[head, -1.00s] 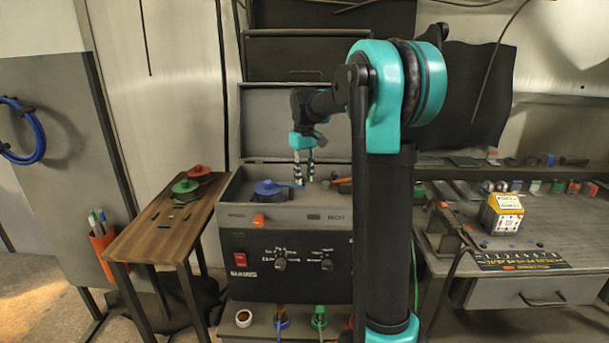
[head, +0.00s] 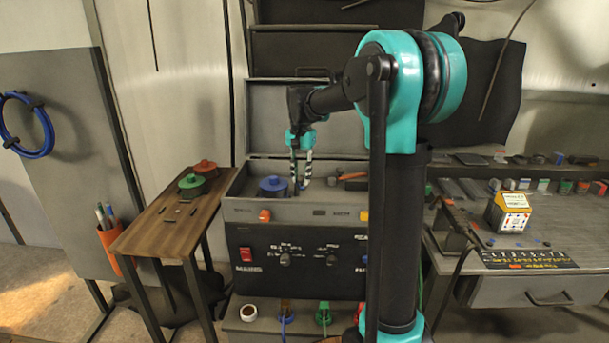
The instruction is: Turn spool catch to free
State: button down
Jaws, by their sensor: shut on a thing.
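The spool catch cannot be told apart for sure at this size. A blue spool (head: 272,186) lies in the open top of the grey machine (head: 330,214). A small blue piece, which looks like its lever, shows at my gripper's fingertips. My gripper (head: 300,186) points down into the machine's open top, just right of the blue spool. Its striped fingers are closed on the small blue piece. The exact contact is too small to see.
An orange-handled tool (head: 352,176) lies right of my gripper. The raised lid (head: 283,120) stands behind. A wooden table (head: 165,228) at left holds a green spool (head: 191,183) and a red spool (head: 204,167). A workbench (head: 500,262) with a small box stands at right.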

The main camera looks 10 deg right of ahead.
jog(key=shift+a+m, duration=0.3)
jog(key=shift+m, duration=0.45)
jog(key=shift+a+m, duration=0.3)
jog(key=shift+m, duration=0.45)
jog(key=shift+a, duration=0.1)
jog(key=c, duration=1.3)
grip_release()
jog(key=shift+o, duration=0.2)
notch_tip(320, 180, up, 12)
